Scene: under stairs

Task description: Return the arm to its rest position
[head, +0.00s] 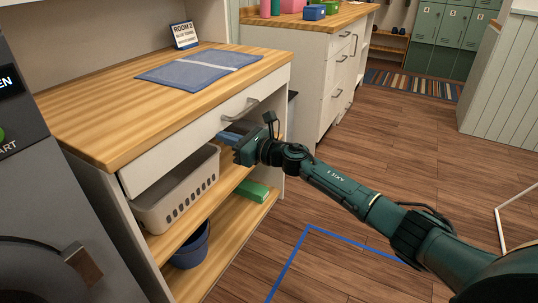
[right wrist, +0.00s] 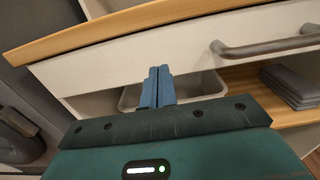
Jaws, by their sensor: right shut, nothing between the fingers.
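My right arm (head: 340,187) reaches in from the lower right of the head view. Its gripper (head: 228,137) is at the front of the wooden-topped counter, just below the drawer front and its handle (head: 239,109). In the right wrist view the two blue fingers (right wrist: 157,88) are together with nothing between them. They point toward the white drawer front (right wrist: 180,60), which also has its grey handle (right wrist: 265,47) in that view. I cannot tell whether the fingers touch the unit. My left gripper is not in view.
A blue mat (head: 190,72) lies on the counter. Open wooden floor (head: 350,265) spreads right of the unit.

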